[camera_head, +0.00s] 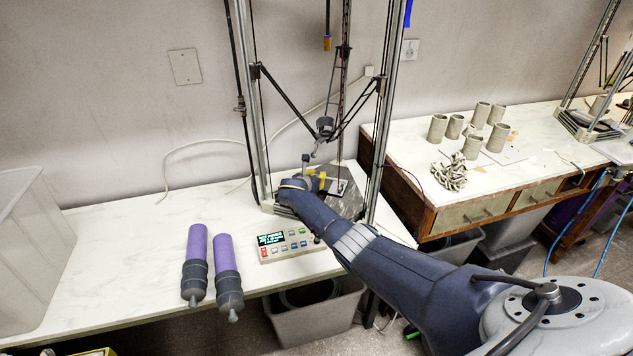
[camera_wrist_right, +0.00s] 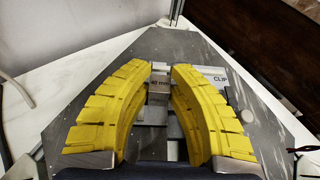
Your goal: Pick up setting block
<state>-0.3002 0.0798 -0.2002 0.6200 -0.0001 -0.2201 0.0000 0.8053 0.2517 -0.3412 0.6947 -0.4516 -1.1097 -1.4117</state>
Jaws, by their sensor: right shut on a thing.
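The setting block (camera_wrist_right: 159,77) is a small pale grey block with "mm" lettering, seen in the wrist view between my yellow fingertips. My right gripper (camera_wrist_right: 166,72) is shut on it, above the dark grey plate (camera_wrist_right: 70,120) of the printer. In the head view my right gripper (camera_head: 321,179) reaches in low between the printer's posts. The block is too small and covered to make out there. My left gripper is not in view.
The delta printer's effector (camera_head: 325,124) hangs above my right gripper, with posts and thin rods around it. A keypad box (camera_head: 290,243) and two purple cylinders (camera_head: 196,250) lie on the white table. A pale piece marked "CLIP" (camera_wrist_right: 221,79) lies on the plate.

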